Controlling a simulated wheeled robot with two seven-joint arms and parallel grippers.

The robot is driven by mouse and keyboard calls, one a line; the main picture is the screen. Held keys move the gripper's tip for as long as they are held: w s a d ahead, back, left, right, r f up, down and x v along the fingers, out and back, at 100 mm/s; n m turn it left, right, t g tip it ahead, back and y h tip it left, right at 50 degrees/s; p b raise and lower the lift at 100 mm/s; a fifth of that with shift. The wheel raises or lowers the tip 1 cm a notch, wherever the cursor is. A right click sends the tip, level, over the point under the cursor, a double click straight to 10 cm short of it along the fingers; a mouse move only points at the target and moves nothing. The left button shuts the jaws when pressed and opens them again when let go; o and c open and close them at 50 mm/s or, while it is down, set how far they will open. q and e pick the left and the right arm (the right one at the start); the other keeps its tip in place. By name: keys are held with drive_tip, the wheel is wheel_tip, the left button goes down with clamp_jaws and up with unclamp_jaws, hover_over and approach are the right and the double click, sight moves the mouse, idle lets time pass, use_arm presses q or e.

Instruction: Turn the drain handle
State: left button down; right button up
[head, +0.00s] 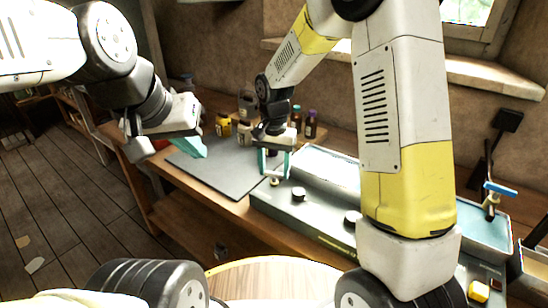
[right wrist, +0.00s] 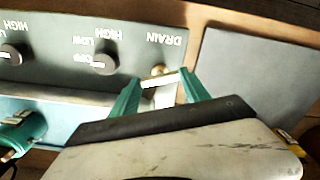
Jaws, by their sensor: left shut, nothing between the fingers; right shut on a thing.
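The drain handle (right wrist: 160,82) is a small pale metal bar with a brass round end, beside the word DRAIN on a dark panel (right wrist: 85,30). In the right wrist view it spans the space between the two teal fingers of my right gripper (right wrist: 160,92), which is shut on it. In the head view my right gripper (head: 273,163) points down at the near left corner of the appliance (head: 318,213), and the handle is small there. My left gripper (head: 192,148) is shut and empty, above the grey mat, apart from the appliance.
Knobs (head: 298,194) sit along the panel, right of the handle in the head view. A grey mat (head: 222,178) covers the bench to the left. Bottles (head: 310,124) and jars stand behind. A blue-handled tool (head: 499,187) rests in the right basin. A round wooden top (head: 275,278) is in front.

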drive_tip(key=n, duration=1.3)
drive_tip(key=shift+n, duration=0.3)
idle(0.4)
drive_tip(key=o, duration=1.4)
wheel_tip(320, 180, up, 8)
drive_tip(key=shift+f, duration=0.1)
